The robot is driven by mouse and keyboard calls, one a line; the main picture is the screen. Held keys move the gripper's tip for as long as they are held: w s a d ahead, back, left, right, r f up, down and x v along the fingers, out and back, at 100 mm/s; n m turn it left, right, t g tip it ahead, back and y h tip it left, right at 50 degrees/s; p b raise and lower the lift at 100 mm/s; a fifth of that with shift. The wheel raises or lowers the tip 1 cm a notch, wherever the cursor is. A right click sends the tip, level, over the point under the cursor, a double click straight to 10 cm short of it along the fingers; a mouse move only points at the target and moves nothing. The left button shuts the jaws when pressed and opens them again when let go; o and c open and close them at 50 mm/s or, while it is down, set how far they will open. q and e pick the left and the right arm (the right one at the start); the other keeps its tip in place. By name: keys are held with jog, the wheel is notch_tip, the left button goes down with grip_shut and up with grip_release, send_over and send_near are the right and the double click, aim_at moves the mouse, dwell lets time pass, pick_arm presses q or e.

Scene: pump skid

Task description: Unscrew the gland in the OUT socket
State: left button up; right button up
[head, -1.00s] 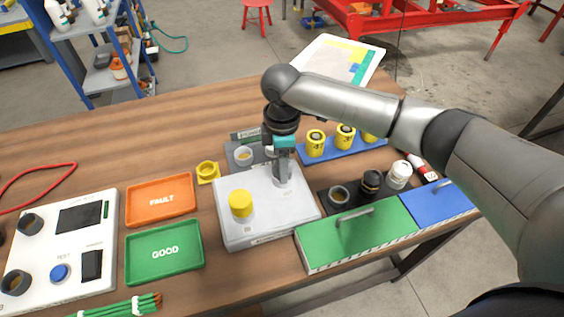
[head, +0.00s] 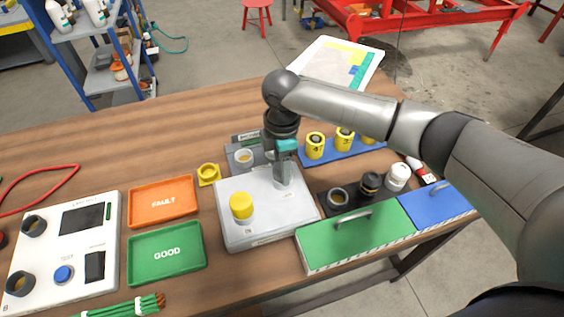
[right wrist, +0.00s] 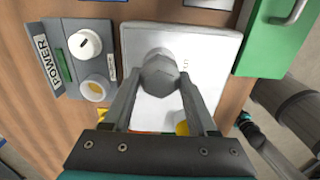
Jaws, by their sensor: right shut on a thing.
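The grey hex gland (right wrist: 160,74) stands on the top of the pale grey box (right wrist: 215,62). In the head view the box (head: 262,232) lies on the table, and my right gripper (head: 283,178) points down at its far right part. In the right wrist view my right gripper (right wrist: 160,82) has one finger on either side of the gland's hex head and is shut on it. The socket beneath is hidden, and the OUT label cannot be read. A yellow cap (head: 241,205) sits on the box's near left part. My left gripper is not in view.
An orange FAULT tray (head: 142,212) and a green GOOD tray (head: 145,276) lie left of the box. A green drawer unit (head: 330,249) is at the right front. Behind are a grey power panel (right wrist: 68,60) and a blue rack (head: 340,152) with yellow parts.

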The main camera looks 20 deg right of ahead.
jog(key=n+p, duration=0.1)
jog(key=n, duration=0.1)
jog(key=shift+n, duration=0.3)
jog(key=n+p, duration=0.1)
jog(key=n, duration=0.1)
jog(key=shift+r+n, duration=0.1)
jog(key=shift+n, duration=1.2)
jog(key=o, duration=1.4)
jog(key=shift+p, duration=0.3)
